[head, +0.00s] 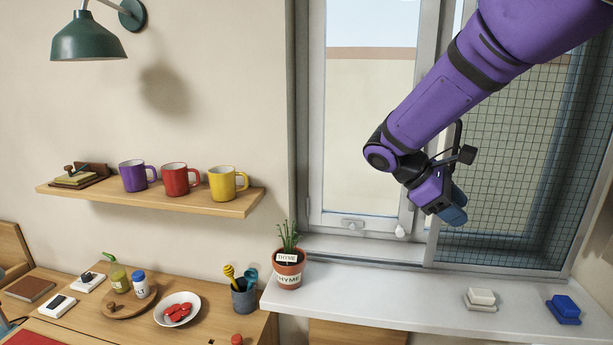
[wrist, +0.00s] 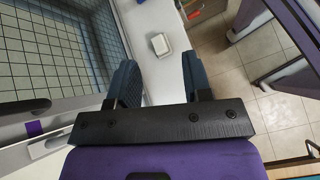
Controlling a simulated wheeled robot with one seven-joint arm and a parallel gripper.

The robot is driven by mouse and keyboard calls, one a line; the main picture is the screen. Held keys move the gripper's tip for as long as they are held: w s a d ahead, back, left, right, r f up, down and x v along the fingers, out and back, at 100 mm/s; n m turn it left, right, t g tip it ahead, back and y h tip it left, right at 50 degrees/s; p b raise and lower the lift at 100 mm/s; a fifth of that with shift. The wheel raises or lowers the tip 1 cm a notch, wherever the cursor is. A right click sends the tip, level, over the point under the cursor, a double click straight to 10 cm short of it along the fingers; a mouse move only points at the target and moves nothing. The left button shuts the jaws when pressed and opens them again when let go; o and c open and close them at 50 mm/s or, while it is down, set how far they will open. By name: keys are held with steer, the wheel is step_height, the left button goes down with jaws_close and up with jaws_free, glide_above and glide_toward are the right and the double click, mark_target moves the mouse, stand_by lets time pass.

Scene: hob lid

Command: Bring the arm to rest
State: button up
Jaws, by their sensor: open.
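My purple arm reaches in from the upper right in the head view. My gripper (head: 453,213) hangs in front of the window, above the white sill, touching nothing that I can see. In the wrist view my gripper (wrist: 160,85) shows two dark blue fingers spread apart, with nothing between them. Beyond the fingers, well below, a small white block (wrist: 160,44) lies on the sill.
The white sill (head: 400,305) holds a potted thyme plant (head: 289,270), a white block (head: 481,297) and a blue block (head: 565,307). A mesh screen (head: 520,150) covers the right window. A shelf (head: 150,198) with three mugs is at left, above a wooden counter (head: 110,322).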

steer(key=s+r+m+t+y, duration=0.2)
steer(key=s+m+y, duration=0.1)
steer(key=s, duration=0.5)
steer(key=s+d+r+m+t+y, duration=0.1)
steer(key=s+r+m+t+y, duration=0.1)
steer(key=s, duration=0.5)
steer(key=s+r+m+t+y, duration=0.2)
steer(key=s+m+y, duration=0.3)
steer(key=s, duration=0.3)
steer(key=shift+s+d+r+m+t, duration=0.3)
steer(key=shift+s+r+m+t, duration=0.1)
steer(key=shift+m+t, duration=0.45)
